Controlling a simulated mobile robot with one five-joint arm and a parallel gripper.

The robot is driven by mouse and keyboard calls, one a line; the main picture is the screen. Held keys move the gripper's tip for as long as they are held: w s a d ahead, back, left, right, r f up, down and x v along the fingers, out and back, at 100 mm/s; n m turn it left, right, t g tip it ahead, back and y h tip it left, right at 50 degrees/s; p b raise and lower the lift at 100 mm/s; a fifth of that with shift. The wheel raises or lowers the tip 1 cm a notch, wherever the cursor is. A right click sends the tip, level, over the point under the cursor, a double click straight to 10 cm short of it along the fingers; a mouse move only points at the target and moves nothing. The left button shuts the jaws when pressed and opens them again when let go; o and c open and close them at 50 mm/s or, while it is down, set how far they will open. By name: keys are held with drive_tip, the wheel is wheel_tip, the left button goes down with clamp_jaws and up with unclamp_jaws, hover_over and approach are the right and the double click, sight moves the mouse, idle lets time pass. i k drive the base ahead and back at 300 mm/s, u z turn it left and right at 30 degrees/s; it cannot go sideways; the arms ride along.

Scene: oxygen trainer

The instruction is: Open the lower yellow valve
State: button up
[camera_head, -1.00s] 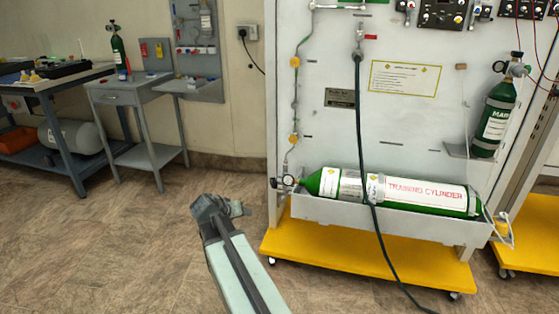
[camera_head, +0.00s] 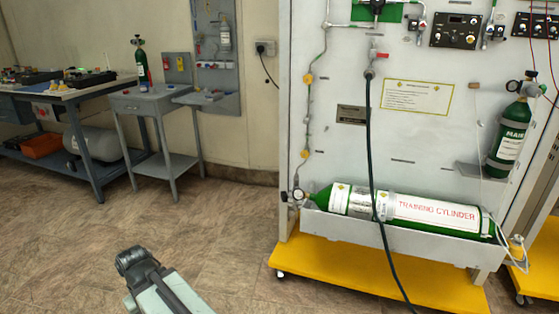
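The lower yellow valve (camera_head: 306,154) is a small yellow fitting on the thin vertical pipe at the left side of the white panel. The upper yellow valve (camera_head: 308,78) sits above it on the same pipe. My arm reaches in from the bottom edge, left of centre, and my gripper (camera_head: 138,262) is at its end, over the floor. It is well to the left of and below the lower valve in the picture, and apart from the panel. The fingers are too unclear to tell open from shut.
The white panel (camera_head: 345,170) stands on a yellow wheeled base (camera_head: 360,282). A green and white training cylinder (camera_head: 410,208) lies in its tray, with a gauge (camera_head: 298,194) at its left end. A dark hose (camera_head: 370,140) hangs in front. Open floor lies between my gripper and the base.

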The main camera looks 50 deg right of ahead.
sight(305, 154)
drive_tip(key=u, duration=1.6)
drive_tip(key=k, duration=0.95)
drive_tip(key=z, duration=0.9)
drive_tip(key=i, duration=1)
drive_tip(key=u, duration=0.05)
